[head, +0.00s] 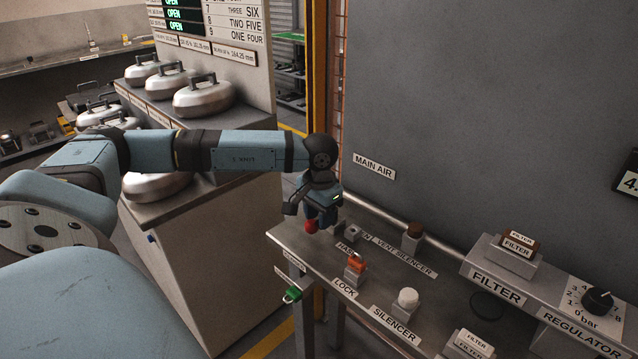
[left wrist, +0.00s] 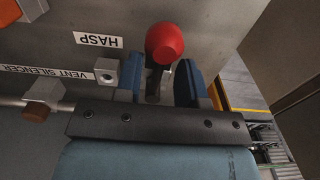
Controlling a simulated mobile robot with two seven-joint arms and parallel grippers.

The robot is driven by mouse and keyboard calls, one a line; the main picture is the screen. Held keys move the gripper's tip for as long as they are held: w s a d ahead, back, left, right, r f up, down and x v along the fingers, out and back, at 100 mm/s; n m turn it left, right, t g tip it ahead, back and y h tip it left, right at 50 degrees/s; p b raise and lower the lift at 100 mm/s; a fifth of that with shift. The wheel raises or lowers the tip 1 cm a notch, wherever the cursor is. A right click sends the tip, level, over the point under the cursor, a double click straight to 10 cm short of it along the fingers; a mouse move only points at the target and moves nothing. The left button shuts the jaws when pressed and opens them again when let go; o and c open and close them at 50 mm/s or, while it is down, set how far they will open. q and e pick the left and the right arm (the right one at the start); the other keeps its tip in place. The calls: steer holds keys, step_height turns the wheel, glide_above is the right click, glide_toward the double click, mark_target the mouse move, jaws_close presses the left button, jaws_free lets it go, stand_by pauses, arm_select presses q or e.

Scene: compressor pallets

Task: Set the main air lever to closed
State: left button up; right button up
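The main air lever has a red ball knob (head: 311,226) on a dark stem, at the back left end of the grey bench under the MAIN AIR sign (head: 374,167). My left gripper (head: 318,214) is over it, pointing down. In the left wrist view the red knob (left wrist: 165,43) and its stem show between the two blue fingers (left wrist: 160,80). The fingers are apart, with a clear gap on the right finger's side; the stem is nearer the left finger. I cannot tell whether it touches. The lever's base is partly hidden. My right gripper is not in view.
Beside the lever stand a small metal block (head: 347,234), an orange lock (head: 356,264) and a brown vent silencer (head: 414,231). A white silencer (head: 408,298), filters and a regulator knob (head: 597,301) are farther right. A pipe runs along the wall behind. A cabinet with metal pots (head: 203,96) stands left.

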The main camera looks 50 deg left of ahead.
arm_select(q)
step_height(320, 180, up, 14)
steer(key=p, duration=0.1)
steer(key=shift+s+p, duration=0.15)
steer(key=shift+p, duration=0.25)
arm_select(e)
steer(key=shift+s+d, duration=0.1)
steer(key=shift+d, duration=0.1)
arm_select(q)
steer(key=shift+f, duration=0.15)
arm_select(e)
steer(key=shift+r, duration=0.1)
